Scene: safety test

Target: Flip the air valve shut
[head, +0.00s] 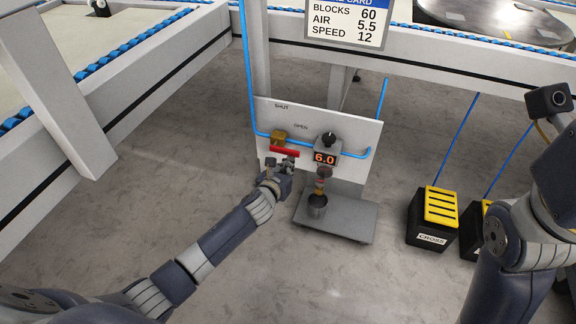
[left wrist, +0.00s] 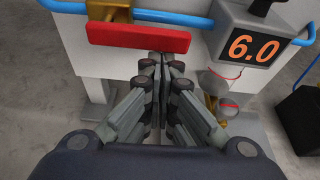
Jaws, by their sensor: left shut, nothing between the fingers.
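The air valve's red lever (head: 285,151) lies roughly level at the brass valve body (head: 278,136) on a white panel (head: 355,135). The panel reads SHUT above the body and OPEN further right. The lever also shows in the left wrist view (left wrist: 138,38), with the brass body (left wrist: 108,12) behind it. My left gripper (head: 282,166) is shut and empty, just below the lever. In the left wrist view its fingertips (left wrist: 160,62) are together near the lever's lower right edge; I cannot tell whether they touch it. My right gripper is out of view.
A gauge reading 6.0 (head: 325,157) sits right of the valve, on the blue pipe (head: 355,155). Black-and-yellow pedals (head: 433,215) stand at the right. Conveyor frames border the floor.

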